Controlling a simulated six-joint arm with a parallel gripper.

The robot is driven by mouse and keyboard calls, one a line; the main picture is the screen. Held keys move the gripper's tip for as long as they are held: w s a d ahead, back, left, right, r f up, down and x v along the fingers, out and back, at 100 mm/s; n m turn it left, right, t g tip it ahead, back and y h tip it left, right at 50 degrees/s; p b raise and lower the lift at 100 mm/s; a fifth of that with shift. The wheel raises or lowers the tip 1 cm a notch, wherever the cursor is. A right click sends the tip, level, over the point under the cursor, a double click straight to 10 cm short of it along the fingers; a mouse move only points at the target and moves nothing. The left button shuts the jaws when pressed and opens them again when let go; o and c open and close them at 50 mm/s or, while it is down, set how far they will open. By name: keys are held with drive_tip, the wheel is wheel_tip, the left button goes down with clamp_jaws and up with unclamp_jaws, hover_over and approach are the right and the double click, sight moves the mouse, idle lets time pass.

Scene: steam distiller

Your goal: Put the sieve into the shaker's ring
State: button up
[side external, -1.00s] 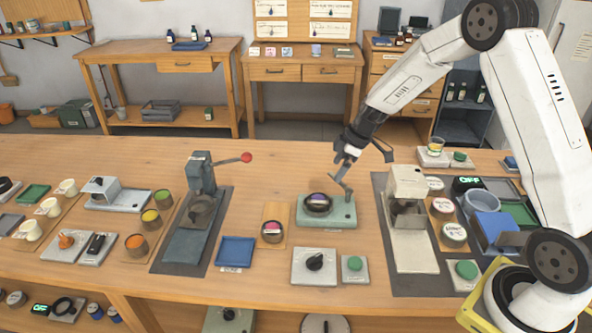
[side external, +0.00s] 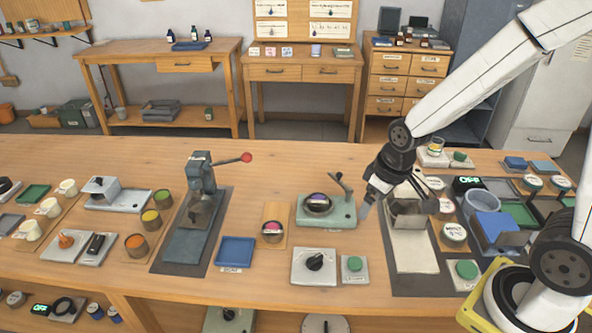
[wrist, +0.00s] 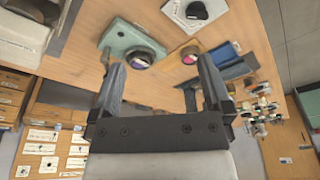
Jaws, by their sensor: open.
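The pale green machine (side external: 343,211), apparently the shaker, stands mid-bench with a grey lever (side external: 341,183) at its back right. A dark round cup or ring with purple contents (side external: 318,204) sits on its top. A similar dark round vessel with pinkish contents (side external: 272,232) stands on a small wooden board to the left. I cannot tell for sure which is the sieve. My gripper (side external: 378,208) is open and empty to the right of the green machine. In the wrist view my gripper (wrist: 160,78) shows both fingers apart, with the green machine (wrist: 120,38) beyond them.
A grey-white press-like device (side external: 415,250) stands close to my gripper's right. A blue tray (side external: 236,251), a black knob unit (side external: 314,265) and a green button box (side external: 354,268) lie around the green machine. A lever press (side external: 201,185) stands farther left.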

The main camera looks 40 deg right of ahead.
drive_tip(key=s, duration=0.1)
drive_tip(key=s+m, duration=0.1)
drive_tip(key=s, duration=0.1)
drive_tip(key=shift+s+a, duration=0.15)
drive_tip(key=shift+a, duration=0.25)
idle(0.4)
